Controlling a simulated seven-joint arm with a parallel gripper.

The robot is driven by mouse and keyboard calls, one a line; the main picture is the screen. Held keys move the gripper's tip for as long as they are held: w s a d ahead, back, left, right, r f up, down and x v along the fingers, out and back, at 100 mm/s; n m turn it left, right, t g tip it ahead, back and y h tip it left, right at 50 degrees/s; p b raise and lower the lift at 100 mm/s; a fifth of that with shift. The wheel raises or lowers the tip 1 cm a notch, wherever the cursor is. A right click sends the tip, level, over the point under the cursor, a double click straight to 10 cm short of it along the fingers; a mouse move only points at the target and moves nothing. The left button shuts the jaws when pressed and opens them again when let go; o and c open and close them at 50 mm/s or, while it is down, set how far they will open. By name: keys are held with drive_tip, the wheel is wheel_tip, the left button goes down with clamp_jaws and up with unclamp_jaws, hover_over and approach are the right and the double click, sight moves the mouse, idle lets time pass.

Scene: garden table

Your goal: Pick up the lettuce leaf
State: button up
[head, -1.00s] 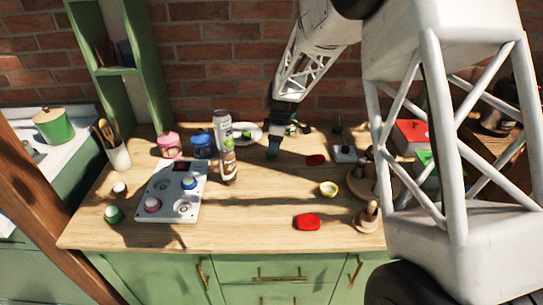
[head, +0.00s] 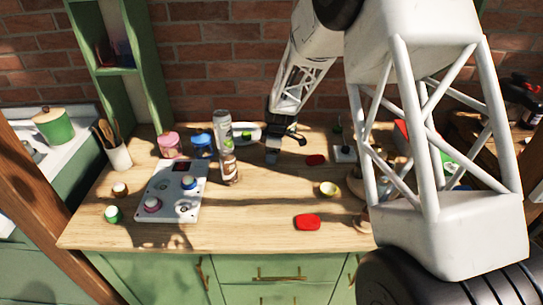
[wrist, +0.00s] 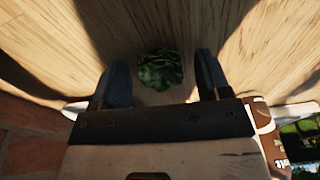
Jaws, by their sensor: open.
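The lettuce leaf (wrist: 160,72) is a dark green, crinkled clump in the wrist view. It lies on the wooden tabletop between the two fingers of my gripper (wrist: 163,62), with a gap on both sides. My gripper is open, and no finger is seen touching the leaf. In the head view my gripper (head: 286,147) is low over the back of the table, right of the bottles. The leaf cannot be made out there behind the finger.
A tall bottle (head: 222,128) and a brown bottle (head: 230,167) stand left of my gripper, near a white plate (head: 256,128).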

idle(0.4)
drive_tip(key=c, duration=1)
drive_tip(key=shift+r, duration=0.1)
drive_tip(key=shift+r, duration=0.7)
wheel_tip(320, 180, up, 2)
drive_tip(key=shift+r, duration=0.1)
drive_tip(key=s+d, duration=0.1)
drive_tip(key=s, duration=0.4)
drive_tip(key=s+d+r, duration=0.1)
drive_tip(key=s, duration=0.4)
drive_tip(key=s+d, duration=0.1)
drive_tip(key=s, duration=0.4)
drive_tip(key=shift+s+d+r, duration=0.15)
drive_tip(key=shift+s+d, duration=0.05)
drive_tip(key=shift+s, duration=0.1)
